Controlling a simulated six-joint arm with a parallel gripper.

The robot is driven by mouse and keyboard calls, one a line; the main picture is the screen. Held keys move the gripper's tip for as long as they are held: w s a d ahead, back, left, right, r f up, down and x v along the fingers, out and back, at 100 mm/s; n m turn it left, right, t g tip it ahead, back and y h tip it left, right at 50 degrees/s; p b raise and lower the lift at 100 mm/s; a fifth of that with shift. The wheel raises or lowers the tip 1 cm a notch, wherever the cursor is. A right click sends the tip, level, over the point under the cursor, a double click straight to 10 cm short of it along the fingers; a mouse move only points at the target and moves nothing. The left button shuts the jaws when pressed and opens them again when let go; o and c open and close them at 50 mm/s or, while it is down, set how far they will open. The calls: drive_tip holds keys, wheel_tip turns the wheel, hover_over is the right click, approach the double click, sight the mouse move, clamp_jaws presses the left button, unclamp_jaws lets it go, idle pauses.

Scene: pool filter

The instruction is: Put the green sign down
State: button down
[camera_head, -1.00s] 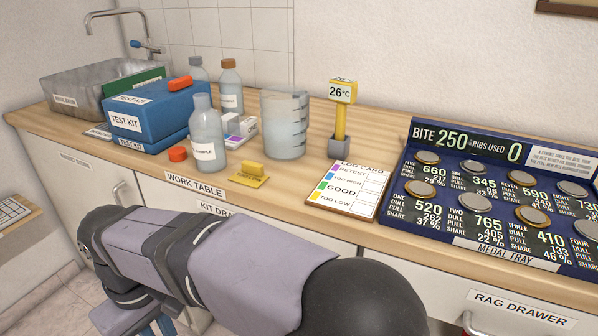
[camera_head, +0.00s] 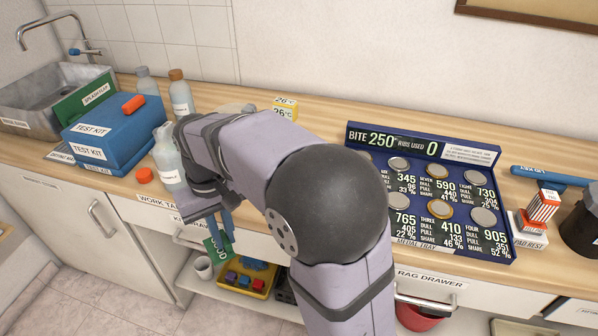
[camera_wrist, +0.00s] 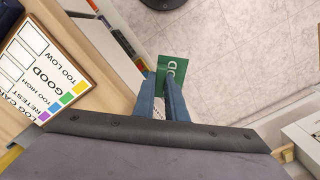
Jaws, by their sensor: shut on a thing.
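The green sign (camera_head: 212,246), with white letters on it, is held out in front of the worktop's front edge, above a lower shelf. My gripper (camera_head: 229,228) is shut on it with blue fingers. In the wrist view the sign (camera_wrist: 173,67) shows at the fingertips of my gripper (camera_wrist: 160,84), with pale floor behind it. The log card (camera_wrist: 44,65) lies on the worktop at the left of the wrist view, its coloured squares for GOOD, TOO HIGH and TOO LOW showing. In the head view my arm hides the log card.
The blue medal tray (camera_head: 486,250) stands right of my arm. The blue test kit (camera_head: 113,135), a sample bottle (camera_head: 168,165) and the sink (camera_head: 35,105) are at left.

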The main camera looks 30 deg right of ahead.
drive_tip(key=s+d+r+m+p, duration=0.1)
drive_tip(key=d+r+m+p, duration=0.2)
drive_tip(key=d+r+p, duration=0.55)
drive_tip(key=d+r+m+p, duration=0.3)
drive_tip(key=d+r+p, duration=0.2)
drive_tip(key=d+p, duration=0.5)
drive_tip(key=w+d+m, duration=0.1)
drive_tip(key=w+d, duration=0.1)
drive_tip(key=w+d+f+m, duration=0.1)
drive_tip(key=w+m, duration=0.1)
drive_tip(key=shift+w+d+m, duration=0.1)
drive_tip(key=shift+d+m, duration=0.2)
drive_tip(key=shift+d, duration=0.05)
drive_tip(key=shift+f+p, duration=1.3)
drive_tip(key=shift+f, duration=3.65)
drive_tip(key=shift+f, duration=0.15)
drive_tip(key=c, duration=2.2)
unclamp_jaws()
drive_tip(key=o, duration=0.4)
